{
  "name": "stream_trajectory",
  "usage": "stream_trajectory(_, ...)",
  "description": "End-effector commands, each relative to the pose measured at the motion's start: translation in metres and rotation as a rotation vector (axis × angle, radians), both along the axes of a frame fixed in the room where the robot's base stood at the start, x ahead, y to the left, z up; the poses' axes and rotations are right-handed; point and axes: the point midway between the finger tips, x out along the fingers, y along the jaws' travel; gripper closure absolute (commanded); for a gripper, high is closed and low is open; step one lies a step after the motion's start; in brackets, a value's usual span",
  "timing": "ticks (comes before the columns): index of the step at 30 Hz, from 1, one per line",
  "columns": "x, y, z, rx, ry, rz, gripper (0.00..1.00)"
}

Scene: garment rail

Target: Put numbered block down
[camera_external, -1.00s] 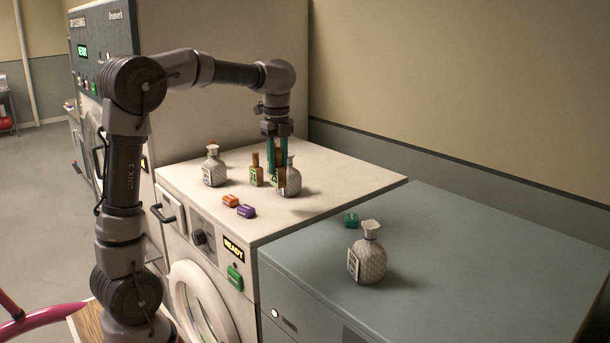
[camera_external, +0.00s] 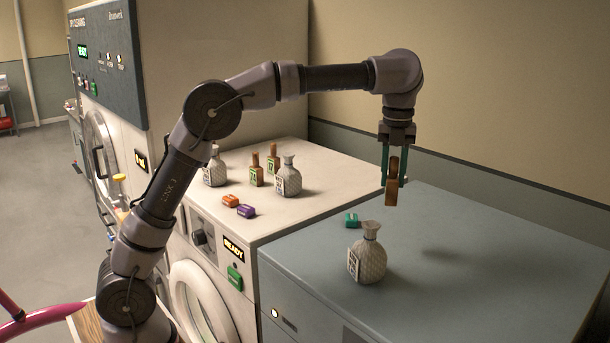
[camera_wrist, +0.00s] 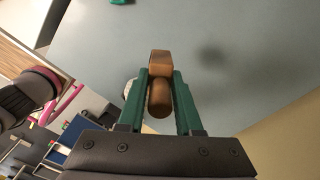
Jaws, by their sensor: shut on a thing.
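Two similar brown pieces with green labels, one in front (camera_external: 256,172) and one behind (camera_external: 273,160), stand on the white machine top (camera_external: 325,185).
A pale patterned bottle (camera_external: 368,258) and a small green block (camera_external: 351,220) are on the blue-grey top. Two more such bottles (camera_external: 288,178) (camera_external: 214,170), an orange block (camera_external: 230,201) and a purple block (camera_external: 246,211) are on the white top. The blue-grey top's right side is clear.

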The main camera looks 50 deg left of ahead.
Motion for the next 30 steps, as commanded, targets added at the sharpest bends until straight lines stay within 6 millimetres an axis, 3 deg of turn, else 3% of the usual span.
stream_trajectory(1,-0.004,-0.032,-0.002,-0.002,0.001,-0.067,1.0)
stream_trajectory(6,-0.026,-0.123,-0.004,-0.004,0.0,-0.272,1.0)
stream_trajectory(12,-0.068,-0.217,-0.011,-0.004,0.0,-0.491,1.0)
stream_trajectory(15,-0.089,-0.251,-0.014,-0.005,0.0,-0.574,1.0)
stream_trajectory(21,-0.115,-0.288,-0.019,-0.004,0.0,-0.67,1.0)
stream_trajectory(25,-0.12,-0.294,-0.028,-0.001,0.001,-0.686,1.0)
stream_trajectory(30,-0.121,-0.293,-0.055,0.001,0.002,-0.686,1.0)
